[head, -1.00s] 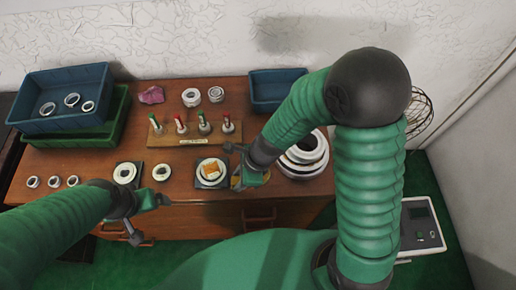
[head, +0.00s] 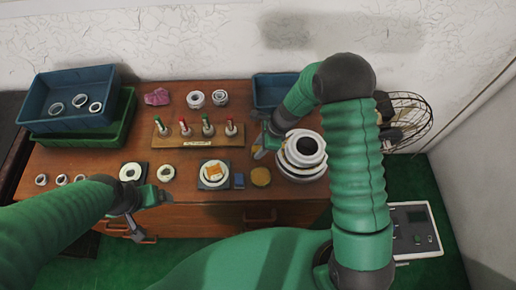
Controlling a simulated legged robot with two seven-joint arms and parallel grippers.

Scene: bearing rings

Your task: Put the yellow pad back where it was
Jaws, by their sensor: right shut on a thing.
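A square orange-yellow pad (head: 214,171) lies on a white ring on a dark square plate. A round yellow disc (head: 260,176) lies flat on the bench to its right, beside a small blue block (head: 239,181). My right gripper (head: 261,151) is above the bench behind the yellow disc, left of the stacked white rings (head: 302,156). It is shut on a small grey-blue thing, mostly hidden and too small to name. My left gripper (head: 152,197) is at the bench's front edge, below a loose ring; its jaw opening is unclear.
A wooden stand (head: 197,135) with several red- and green-topped pegs stands mid-bench. Blue (head: 68,123) and green (head: 127,118) crates are stacked at left; another blue bin (head: 270,90) is at the back. Several small rings lie front left, and a pink cloth (head: 157,97) lies behind.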

